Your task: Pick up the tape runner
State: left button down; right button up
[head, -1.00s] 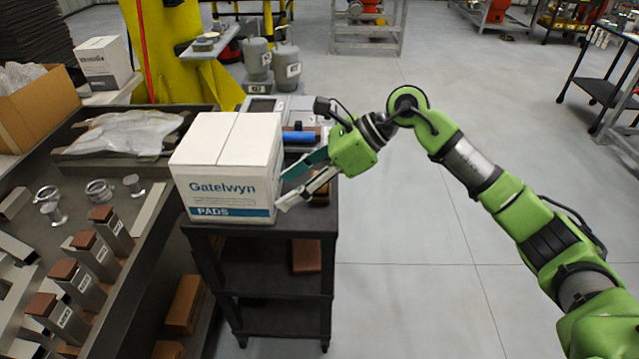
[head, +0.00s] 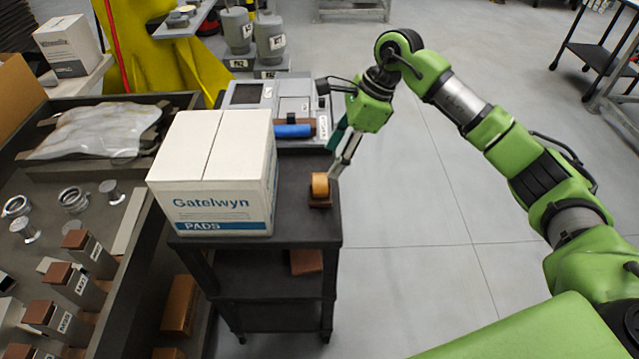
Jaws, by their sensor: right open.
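What looks like the tape runner, an orange-tan roll on a small dark brown base (head: 320,186), stands upright at the right edge of the black cart's top (head: 295,229). My right gripper (head: 336,175) is open and empty. Its fingers point down just to the right of and behind the roll, with the tips close to it. I cannot tell whether they touch it. My left gripper is not in view.
A white Gatelwyn pads box (head: 212,180) fills the cart's left half. Behind it are a grey machine (head: 265,95) and a blue roll (head: 293,130) on a brown base.

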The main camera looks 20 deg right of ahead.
aim_at(322, 177)
jog(key=x, duration=0.3)
jog(key=p+x, duration=0.2)
jog(key=x, duration=0.1)
jog(key=shift+p+x, duration=0.45)
jog(key=shift+x, duration=0.8)
jog(key=shift+w+f, duration=0.15)
jog(key=shift+f, duration=0.15)
jog(key=shift+c, duration=0.7)
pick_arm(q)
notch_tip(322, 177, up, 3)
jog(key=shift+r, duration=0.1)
pick_arm(e)
jog(key=c, duration=1.2)
